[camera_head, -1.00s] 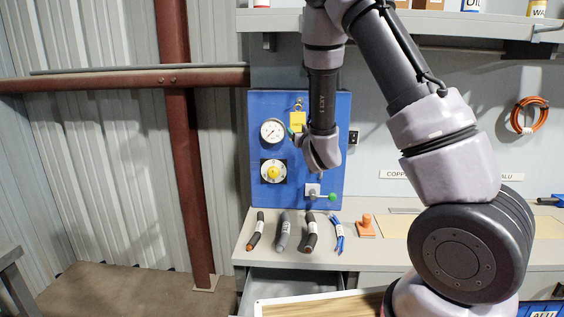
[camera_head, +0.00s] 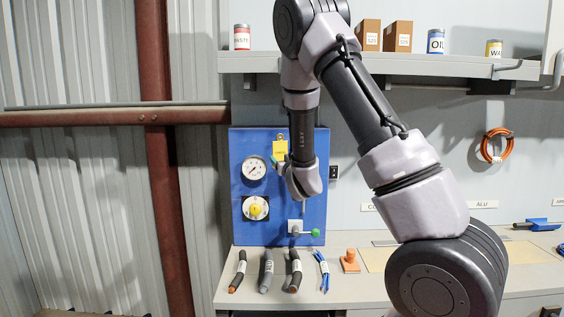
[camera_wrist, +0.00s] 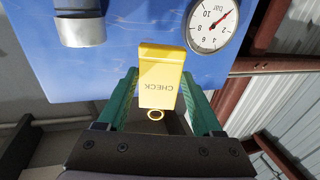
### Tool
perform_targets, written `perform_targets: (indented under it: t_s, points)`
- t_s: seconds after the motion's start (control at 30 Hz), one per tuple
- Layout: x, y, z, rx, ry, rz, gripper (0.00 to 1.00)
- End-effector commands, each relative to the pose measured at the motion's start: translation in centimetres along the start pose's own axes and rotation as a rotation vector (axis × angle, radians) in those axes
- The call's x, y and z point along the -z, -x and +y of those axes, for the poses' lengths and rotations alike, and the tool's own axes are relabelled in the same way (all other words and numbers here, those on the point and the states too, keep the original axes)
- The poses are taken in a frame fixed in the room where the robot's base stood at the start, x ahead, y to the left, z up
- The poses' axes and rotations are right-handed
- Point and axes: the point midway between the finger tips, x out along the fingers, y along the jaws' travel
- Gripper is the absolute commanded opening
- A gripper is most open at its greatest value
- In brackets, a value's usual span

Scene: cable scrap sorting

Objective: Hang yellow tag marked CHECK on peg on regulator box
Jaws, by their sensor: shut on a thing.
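The yellow tag (camera_wrist: 160,75) marked CHECK sits between the green fingers of my gripper (camera_wrist: 160,90), which is shut on it. In the wrist view its lettering is upside down, and its small ring (camera_wrist: 155,115) is near the palm. In the head view the tag (camera_head: 280,150) is in front of the upper middle of the blue regulator box (camera_head: 240,185). A small metallic piece (camera_head: 282,134) shows just above the tag; I cannot tell whether it is the peg or the ring. Whether the ring touches the peg is unclear.
The box carries a pressure gauge (camera_head: 254,168), a yellow knob (camera_head: 256,208) and a lever with a green end (camera_head: 315,233). Several cable pieces (camera_head: 266,270) and an orange stamp-like thing (camera_head: 349,262) lie on the bench below. A shelf (camera_head: 400,64) runs above.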

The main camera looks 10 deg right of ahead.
Motion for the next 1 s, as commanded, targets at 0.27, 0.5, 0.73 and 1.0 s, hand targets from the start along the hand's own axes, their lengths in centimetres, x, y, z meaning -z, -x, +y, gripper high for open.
perform_targets:
  t_s: [0.27,0.5,0.73,1.0]
  points:
    - [-0.2,-1.6,0.4,0.000,0.000,0.001,0.15]
    - [-0.4,-3.0,0.8,-0.001,-0.001,0.000,0.15]
    - [-0.6,-4.3,1.2,-0.001,0.000,0.000,0.08]
    - [-1.3,-5.3,1.5,-0.001,-0.001,0.000,0.00]
